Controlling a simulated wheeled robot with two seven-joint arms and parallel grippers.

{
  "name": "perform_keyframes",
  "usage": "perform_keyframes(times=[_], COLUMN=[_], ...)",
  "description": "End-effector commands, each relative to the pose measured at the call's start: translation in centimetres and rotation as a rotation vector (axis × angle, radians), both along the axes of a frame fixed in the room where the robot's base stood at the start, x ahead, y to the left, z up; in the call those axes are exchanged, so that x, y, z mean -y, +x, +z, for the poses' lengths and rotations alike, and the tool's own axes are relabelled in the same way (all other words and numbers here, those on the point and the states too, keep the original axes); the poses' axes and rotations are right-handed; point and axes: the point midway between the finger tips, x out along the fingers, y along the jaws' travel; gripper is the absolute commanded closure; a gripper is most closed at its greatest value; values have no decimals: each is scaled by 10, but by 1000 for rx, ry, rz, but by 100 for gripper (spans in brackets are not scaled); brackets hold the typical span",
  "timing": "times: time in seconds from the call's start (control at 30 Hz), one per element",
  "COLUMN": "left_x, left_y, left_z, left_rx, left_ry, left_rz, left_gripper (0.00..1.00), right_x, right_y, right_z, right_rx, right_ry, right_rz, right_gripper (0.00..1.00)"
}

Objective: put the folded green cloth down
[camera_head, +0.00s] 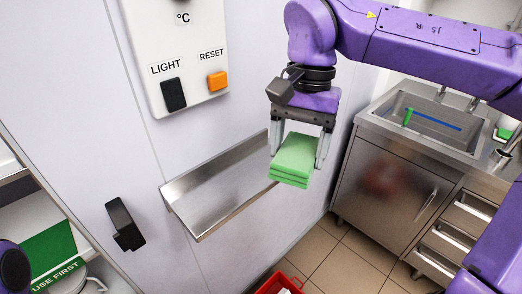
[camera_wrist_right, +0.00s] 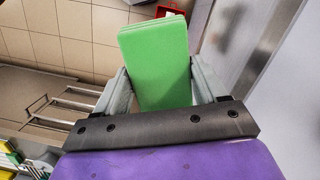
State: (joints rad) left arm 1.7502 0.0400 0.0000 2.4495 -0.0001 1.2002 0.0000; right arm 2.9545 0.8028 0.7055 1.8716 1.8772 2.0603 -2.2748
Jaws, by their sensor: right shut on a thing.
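The folded green cloth (camera_head: 295,158) hangs in my right gripper (camera_head: 298,155), which is shut on it. In the head view it is in front of the wall, at the right end of a metal shelf (camera_head: 215,190), whose end it partly hides. I cannot tell whether cloth and shelf touch. The right wrist view shows the cloth (camera_wrist_right: 156,62) between the two fingers (camera_wrist_right: 157,85), with tiled floor below it. My left gripper is not clearly in view; only a dark purple part shows at the left edge of the head view.
A control panel (camera_head: 178,45) with LIGHT and RESET buttons is above the shelf. A black handle (camera_head: 124,224) is at lower left. A metal sink unit (camera_head: 400,165) with drawers stands at right. A red container (camera_head: 280,284) is on the floor below. The shelf's visible top looks bare.

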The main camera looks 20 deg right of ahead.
Motion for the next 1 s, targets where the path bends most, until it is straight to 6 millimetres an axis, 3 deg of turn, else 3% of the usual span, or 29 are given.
perform_keyframes(times=[0.17, 0.47, 0.7, 0.87, 1.0], left_x=[0, 0, 0, 0, 0], left_y=[16, 9, 13, 12, 10], left_z=[3, 28, 36, 40, 43], left_rx=[-4, 5, -1, 1, 3], left_ry=[0, 0, -1, 1, 0], left_rz=[0, -1, 0, 0, -1], left_gripper=[3, 3, 3, 3, 3], right_x=[2, 17, 25, 28, 29], right_y=[26, 86, 133, 143, 146], right_z=[-4, -30, -77, -91, -115], right_rx=[-6, 1, -4, 1, 1], right_ry=[0, -2, -1, -1, -1], right_rz=[-1, -3, -1, 0, 1], right_gripper=[58, 58, 58, 58, 58])
